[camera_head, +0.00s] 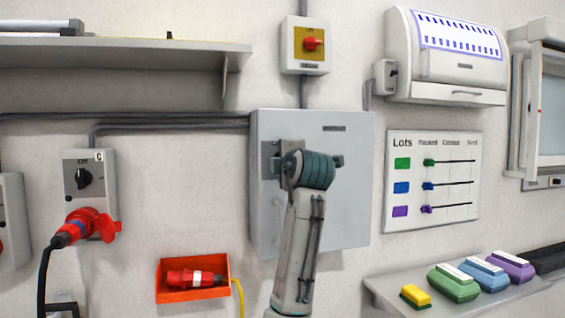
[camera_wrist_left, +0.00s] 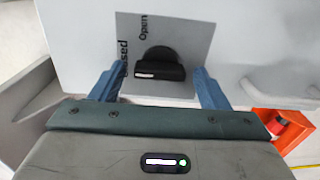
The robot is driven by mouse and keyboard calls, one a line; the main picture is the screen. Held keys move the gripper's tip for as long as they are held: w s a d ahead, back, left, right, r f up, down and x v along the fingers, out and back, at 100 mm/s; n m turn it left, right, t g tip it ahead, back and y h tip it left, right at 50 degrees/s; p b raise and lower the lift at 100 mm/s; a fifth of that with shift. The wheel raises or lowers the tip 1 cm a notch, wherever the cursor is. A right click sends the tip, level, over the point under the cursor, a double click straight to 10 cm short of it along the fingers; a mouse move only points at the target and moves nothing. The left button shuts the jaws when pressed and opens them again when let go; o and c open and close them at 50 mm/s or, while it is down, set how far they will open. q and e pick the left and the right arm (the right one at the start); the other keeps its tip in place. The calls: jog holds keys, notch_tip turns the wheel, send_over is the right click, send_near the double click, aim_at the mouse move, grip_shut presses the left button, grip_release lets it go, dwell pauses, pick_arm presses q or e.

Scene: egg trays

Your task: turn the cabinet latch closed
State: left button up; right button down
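The grey cabinet (camera_head: 350,210) hangs on the wall in the middle of the head view. Its latch is a black knob (camera_wrist_left: 160,64) on a grey plate (camera_wrist_left: 190,32), with the words "Open" and "Closed" printed sideways beside it in the left wrist view. The knob has a white mark at its left end there. My left gripper (camera_wrist_left: 160,72) is open, with one blue finger on each side of the knob and visible gaps to it. In the head view my left gripper (camera_head: 312,168) covers the knob and part of the plate. My right gripper is out of view.
An orange box (camera_head: 192,292) with a red plug is on the wall below left, and also shows in the wrist view (camera_wrist_left: 287,128). A switch box (camera_head: 304,68) is above the cabinet. A lots board (camera_head: 432,220) is close on the right, above a shelf (camera_head: 395,290) with coloured cartons.

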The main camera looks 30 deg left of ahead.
pick_arm(q)
jog(key=b+v, duration=0.2)
jog(key=v, duration=0.8)
jog(key=shift+s+d, duration=0.25)
jog(key=shift+s, duration=0.05)
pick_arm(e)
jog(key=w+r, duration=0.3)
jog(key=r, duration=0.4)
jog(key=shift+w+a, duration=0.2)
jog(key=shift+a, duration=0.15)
